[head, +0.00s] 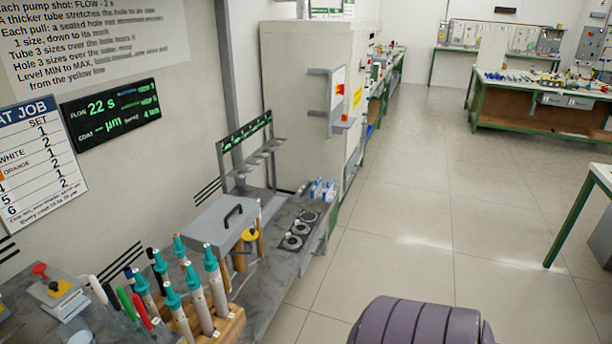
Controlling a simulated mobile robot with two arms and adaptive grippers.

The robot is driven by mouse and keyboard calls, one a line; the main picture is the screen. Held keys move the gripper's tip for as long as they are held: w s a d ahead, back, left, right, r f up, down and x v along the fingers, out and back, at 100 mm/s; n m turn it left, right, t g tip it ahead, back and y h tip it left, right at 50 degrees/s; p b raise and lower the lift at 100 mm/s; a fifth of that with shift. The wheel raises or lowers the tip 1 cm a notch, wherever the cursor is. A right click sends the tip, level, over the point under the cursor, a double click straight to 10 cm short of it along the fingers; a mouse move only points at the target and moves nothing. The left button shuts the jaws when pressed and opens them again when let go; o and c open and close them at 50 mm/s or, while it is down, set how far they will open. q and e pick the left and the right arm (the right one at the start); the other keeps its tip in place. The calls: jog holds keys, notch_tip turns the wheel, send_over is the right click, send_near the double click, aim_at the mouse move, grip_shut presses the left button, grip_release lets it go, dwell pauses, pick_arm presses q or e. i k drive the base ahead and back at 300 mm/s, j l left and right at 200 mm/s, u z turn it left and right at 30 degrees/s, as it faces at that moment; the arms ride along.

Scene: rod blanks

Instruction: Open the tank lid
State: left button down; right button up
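The tank lid (210,234) is a flat grey panel with a black bar handle (233,215), on the bench at lower centre-left. It appears to lie shut over the tank, whose body is largely hidden below it. Neither of my grippers is in view, and nothing touches the handle.
In front of the lid, a wooden block (228,326) holds several teal-capped tubes that stand close to it. Coloured pens (137,306) stand at left. Dark round fixtures (292,242) sit on the bench beyond the lid. The floor (400,225) at right is clear.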

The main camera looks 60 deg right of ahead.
aim_at(221, 224)
jog(key=z, duration=1.4)
